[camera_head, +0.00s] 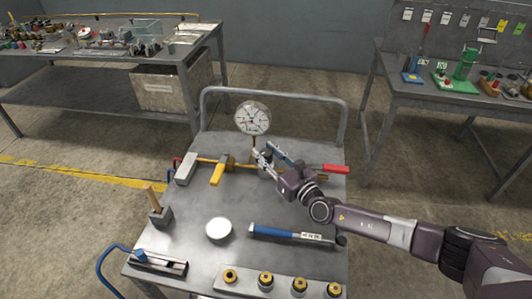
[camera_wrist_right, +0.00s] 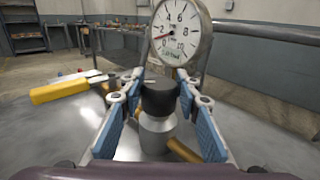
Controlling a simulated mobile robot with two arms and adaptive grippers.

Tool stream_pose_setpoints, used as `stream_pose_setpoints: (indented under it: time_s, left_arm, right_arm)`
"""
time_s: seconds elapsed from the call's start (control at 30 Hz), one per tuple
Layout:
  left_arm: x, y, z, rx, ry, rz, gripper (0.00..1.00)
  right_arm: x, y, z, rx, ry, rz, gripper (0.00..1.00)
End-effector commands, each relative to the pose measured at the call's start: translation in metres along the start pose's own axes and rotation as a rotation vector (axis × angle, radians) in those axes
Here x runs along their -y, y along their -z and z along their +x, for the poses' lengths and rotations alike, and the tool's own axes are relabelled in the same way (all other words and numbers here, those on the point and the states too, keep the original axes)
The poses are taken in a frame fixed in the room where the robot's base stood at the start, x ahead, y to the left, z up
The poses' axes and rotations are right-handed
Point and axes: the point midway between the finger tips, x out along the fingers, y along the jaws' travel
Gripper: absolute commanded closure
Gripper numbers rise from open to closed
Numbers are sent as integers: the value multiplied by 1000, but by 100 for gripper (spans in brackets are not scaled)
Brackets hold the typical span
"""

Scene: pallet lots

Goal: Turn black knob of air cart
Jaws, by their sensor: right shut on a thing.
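The air cart (camera_head: 190,225) is a grey metal cart with a hoop handle, seen in the head view. A round white pressure gauge (camera_head: 253,118) stands upright at its back; the gauge face also shows in the right wrist view (camera_wrist_right: 180,30). Below the gauge in the wrist view, the black knob (camera_wrist_right: 159,97) sits on a silver body with brass pipe stubs. My right gripper (camera_head: 267,157) reaches in from the right; its blue-padded fingers (camera_wrist_right: 160,98) are closed on the knob's two sides. My left gripper is not in view.
Workbenches stand behind left (camera_head: 195,50) and right (camera_head: 400,90).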

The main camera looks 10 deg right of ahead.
Motion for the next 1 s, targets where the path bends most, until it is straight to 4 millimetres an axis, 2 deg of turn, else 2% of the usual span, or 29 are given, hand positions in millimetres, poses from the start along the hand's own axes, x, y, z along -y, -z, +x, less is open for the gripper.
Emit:
stream_pose_setpoints:
  time_s: [0.17, 0.3, 0.43, 0.7, 1.0]
  left_arm:
    - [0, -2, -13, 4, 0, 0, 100]
    - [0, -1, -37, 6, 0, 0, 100]
    - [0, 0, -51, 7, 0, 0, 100]
    - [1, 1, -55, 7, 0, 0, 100]
    - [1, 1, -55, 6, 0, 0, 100]
  right_arm:
    - [-2, -5, 0, 3, 33, 4, 94]
    - [-4, -8, 0, 1, 124, 9, 94]
    - [-4, -6, 1, 1, 243, 12, 94]
    - [-1, -2, 1, 3, 431, 4, 94]
    - [0, -1, 0, 1, 460, 0, 94]
